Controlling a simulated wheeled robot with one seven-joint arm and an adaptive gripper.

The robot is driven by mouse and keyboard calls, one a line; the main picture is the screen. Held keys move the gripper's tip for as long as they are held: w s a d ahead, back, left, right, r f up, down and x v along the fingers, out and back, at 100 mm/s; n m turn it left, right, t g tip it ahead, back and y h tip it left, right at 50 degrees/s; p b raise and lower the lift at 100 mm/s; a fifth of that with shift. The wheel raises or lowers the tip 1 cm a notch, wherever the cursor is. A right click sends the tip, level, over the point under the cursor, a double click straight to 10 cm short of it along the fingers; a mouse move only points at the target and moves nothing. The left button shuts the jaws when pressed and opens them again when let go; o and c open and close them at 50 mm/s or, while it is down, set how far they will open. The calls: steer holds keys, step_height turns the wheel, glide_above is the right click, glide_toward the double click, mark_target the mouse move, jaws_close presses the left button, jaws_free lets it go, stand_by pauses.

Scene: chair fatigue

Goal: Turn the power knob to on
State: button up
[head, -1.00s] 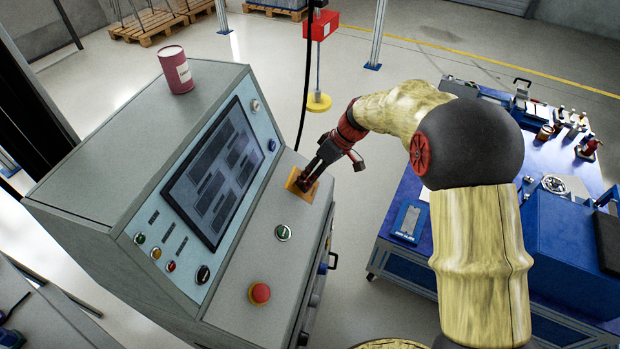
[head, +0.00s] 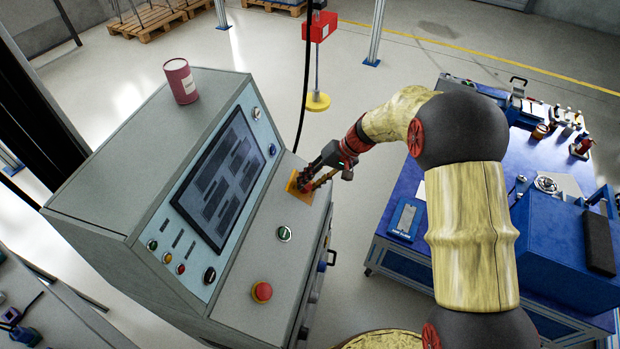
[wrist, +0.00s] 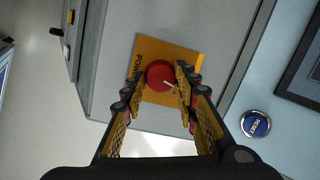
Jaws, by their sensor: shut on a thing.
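The red power knob (wrist: 158,73) sits on a yellow-orange plate marked POWER (wrist: 168,48) in the wrist view. A small pale mark shows on the knob, toward its lower right in the picture. My gripper (wrist: 160,76) is shut on the knob, with one finger on each side of it. In the head view my gripper (head: 303,187) reaches down to the plate (head: 309,199) at the far end of the console's sloped desk. The fingers hide most of the knob there.
The grey console (head: 245,262) carries a screen (head: 220,180), a red emergency button (head: 262,292) and a green button (head: 284,234). A blue round RESET button (wrist: 255,124) shows in the wrist view. A red can (head: 181,82) stands on top. A blue workbench (head: 460,200) stands at right.

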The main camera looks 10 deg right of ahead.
steer(key=shift+m+p, duration=0.55)
steer(key=shift+m, duration=0.95)
steer(key=o, duration=1.2)
steer(key=shift+c, duration=0.2)
steer(key=v, duration=1.2)
steer(key=shift+s+d, duration=0.2)
steer(key=shift+s, duration=0.05)
steer(key=shift+f, duration=0.2)
